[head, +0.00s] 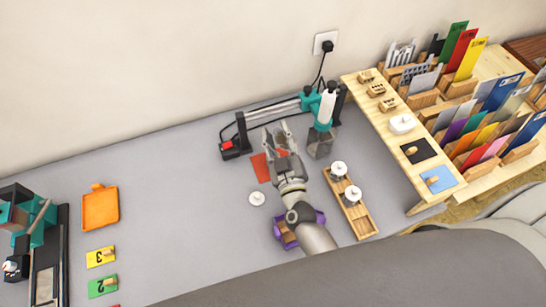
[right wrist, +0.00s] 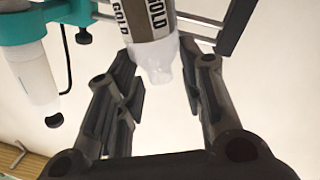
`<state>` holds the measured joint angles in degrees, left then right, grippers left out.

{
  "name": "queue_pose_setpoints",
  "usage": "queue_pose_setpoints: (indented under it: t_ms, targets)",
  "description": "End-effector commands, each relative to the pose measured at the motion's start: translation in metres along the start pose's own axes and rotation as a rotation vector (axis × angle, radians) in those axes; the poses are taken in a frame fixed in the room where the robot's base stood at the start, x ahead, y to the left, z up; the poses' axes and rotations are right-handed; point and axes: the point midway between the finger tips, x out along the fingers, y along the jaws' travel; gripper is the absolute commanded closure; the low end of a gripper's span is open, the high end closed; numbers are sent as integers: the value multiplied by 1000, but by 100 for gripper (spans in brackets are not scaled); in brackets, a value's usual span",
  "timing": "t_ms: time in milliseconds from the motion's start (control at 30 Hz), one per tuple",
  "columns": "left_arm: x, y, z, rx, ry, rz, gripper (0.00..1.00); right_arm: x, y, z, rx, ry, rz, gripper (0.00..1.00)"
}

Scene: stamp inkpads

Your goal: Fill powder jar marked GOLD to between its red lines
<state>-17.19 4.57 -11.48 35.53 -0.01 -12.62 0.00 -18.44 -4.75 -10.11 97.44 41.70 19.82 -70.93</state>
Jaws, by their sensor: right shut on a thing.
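A container marked GOLD (right wrist: 148,28) shows at the top of the right wrist view, with a dark and beige label and a narrower whitish translucent end. My right gripper (right wrist: 166,66) is shut on it, the fingers on either side of that end. In the head view my right gripper (head: 278,132) is in front of a teal-headed stand (head: 311,103) that carries a white cylinder (head: 327,104). The container cannot be made out there. The cylinder also shows in the right wrist view (right wrist: 38,82). The red lines and fill level cannot be seen. My left gripper is not in view.
A white knobbed lid (head: 257,198) lies left of my right arm. A wooden tray (head: 361,222) with two white-topped jars stands right of it, a purple object (head: 283,237) beneath it. A clear box (head: 320,143) is beside the stand.

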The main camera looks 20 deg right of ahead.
Motion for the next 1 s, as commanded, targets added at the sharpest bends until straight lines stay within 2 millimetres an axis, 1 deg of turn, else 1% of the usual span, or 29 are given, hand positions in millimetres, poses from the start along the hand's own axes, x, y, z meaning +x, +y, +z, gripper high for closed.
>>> queue_pose_setpoints:
  t_ms: [33,100,233,433,733,867,1000]
  targets:
    - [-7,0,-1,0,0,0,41,0,2,-5,27,-4,1,89]
    - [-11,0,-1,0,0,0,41,0,3,-8,67,-10,1,89]
    - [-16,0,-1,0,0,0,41,0,4,-10,124,-18,1,89]
    - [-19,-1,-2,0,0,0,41,1,4,-11,163,-23,1,89]
    - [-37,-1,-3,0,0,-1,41,1,7,-20,328,-47,1,89]
    - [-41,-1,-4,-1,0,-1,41,1,7,-21,382,-54,2,89]
    - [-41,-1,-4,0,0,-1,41,1,6,-20,397,-56,2,89]
